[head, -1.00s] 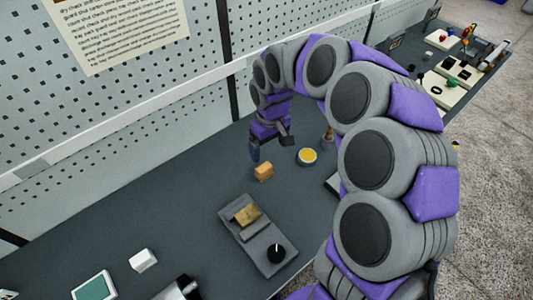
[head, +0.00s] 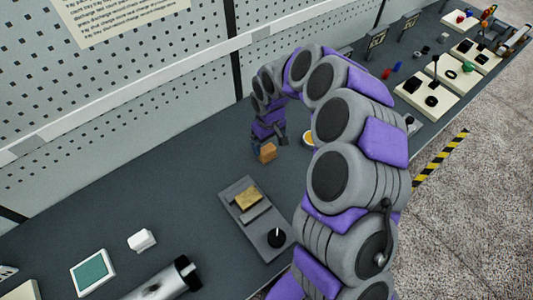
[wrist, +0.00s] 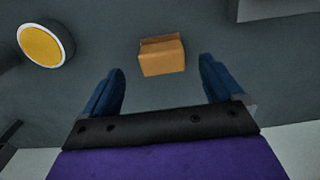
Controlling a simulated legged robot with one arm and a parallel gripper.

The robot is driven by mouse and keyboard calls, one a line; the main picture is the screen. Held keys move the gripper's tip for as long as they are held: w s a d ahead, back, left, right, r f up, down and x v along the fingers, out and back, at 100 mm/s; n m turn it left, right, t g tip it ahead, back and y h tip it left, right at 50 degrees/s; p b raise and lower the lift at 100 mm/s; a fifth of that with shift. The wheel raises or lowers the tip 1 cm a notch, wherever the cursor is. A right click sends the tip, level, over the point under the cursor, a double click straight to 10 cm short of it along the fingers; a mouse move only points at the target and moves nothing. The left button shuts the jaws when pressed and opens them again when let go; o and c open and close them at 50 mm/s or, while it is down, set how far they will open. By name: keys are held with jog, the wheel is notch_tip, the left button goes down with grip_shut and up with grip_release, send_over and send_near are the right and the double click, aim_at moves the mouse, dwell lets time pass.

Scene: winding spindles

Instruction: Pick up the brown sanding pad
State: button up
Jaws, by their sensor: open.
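The brown sanding pad (head: 267,153) appears to be the small orange-brown block on the dark grey bench top. In the wrist view the block (wrist: 162,58) has a raised ridge along one edge and lies between and just ahead of the fingertips. My gripper (wrist: 163,82) is open, with its two blue fingers apart and a gap on either side of the block. I cannot tell how high the fingertips are above the bench.
A yellow-topped round thing (wrist: 41,44) is left in the wrist view; in the head view my arm partly hides it (head: 308,138). A grey tray (head: 238,187) with a brown-gold piece and black knob lies nearer. A white block (head: 141,240) sits left. A pegboard wall (head: 150,80) stands behind.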

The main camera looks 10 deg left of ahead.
aim_at(267, 148)
jog(key=shift+w+a+f+b, duration=0.1)
jog(key=shift+a+f+b, duration=0.2)
jog(key=shift+f, duration=1.15)
jog(key=shift+w+a+f+b, duration=0.1)
jog(key=shift+f+b, duration=0.3)
jog(key=shift+f, duration=1.05)
jog(key=shift+r, duration=0.1)
jog(key=shift+c, duration=0.2)
jog(key=c, duration=1)
notch_tip(267, 148, up, 10)
jog(key=shift+r+p, duration=0.1)
jog(key=shift+p, duration=0.9)
